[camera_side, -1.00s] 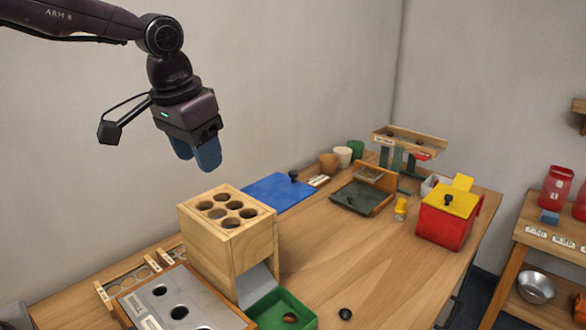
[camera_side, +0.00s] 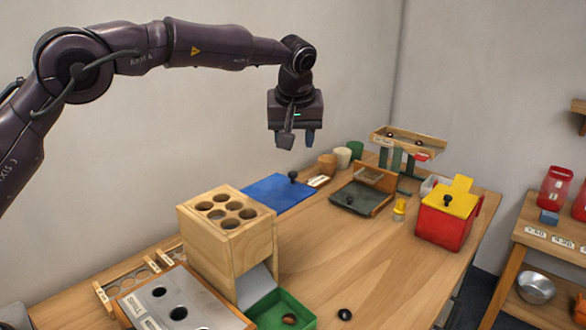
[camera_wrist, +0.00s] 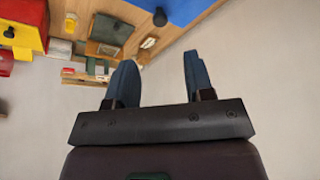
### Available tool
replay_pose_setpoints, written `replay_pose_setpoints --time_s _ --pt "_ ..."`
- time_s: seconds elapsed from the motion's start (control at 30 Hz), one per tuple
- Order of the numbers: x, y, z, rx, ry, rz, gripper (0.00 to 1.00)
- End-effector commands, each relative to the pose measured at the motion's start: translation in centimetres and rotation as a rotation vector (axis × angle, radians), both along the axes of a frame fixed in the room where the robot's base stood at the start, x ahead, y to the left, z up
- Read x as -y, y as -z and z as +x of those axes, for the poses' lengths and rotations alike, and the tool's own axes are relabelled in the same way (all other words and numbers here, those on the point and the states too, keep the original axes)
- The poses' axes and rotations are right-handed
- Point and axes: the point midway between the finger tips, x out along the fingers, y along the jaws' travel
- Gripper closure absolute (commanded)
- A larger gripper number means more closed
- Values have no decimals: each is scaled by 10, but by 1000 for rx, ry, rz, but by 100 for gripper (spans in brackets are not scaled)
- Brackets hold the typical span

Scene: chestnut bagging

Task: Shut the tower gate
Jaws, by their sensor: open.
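My gripper (camera_side: 294,140) is open and empty, high above the back of the table, over the area behind the blue panel. Its two blue fingers stand apart in the wrist view (camera_wrist: 160,62). A raised wooden tray on grey-green posts (camera_side: 408,143), with a small red part at its right, stands at the back right. A wooden block tower (camera_side: 240,250) with round holes in its top and a grey chute (camera_side: 256,287) stands at the front left. I cannot tell for certain which part is the gate, or how it stands.
A blue panel (camera_side: 275,194) with a black knob, a dark hinged tray (camera_side: 352,200) and a red box with a yellow lid (camera_side: 440,226) are on the table. A green tray (camera_side: 268,318) holds a brown chestnut (camera_side: 289,319). The middle right of the table is mostly clear.

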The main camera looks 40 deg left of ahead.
Motion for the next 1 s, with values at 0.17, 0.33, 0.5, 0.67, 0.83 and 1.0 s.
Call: replay_pose_setpoints --time_s 0.17,0.33,0.5,0.67,0.83,1.0 --pt "-11 38 10 -5 -1 -1 52" --pt "-20 66 18 -4 -1 0 52" --pt "-24 82 24 -2 1 0 52" --pt "-26 87 25 -1 1 0 52" --pt "-26 87 25 0 1 0 52" --pt "-26 87 25 0 1 -1 79"
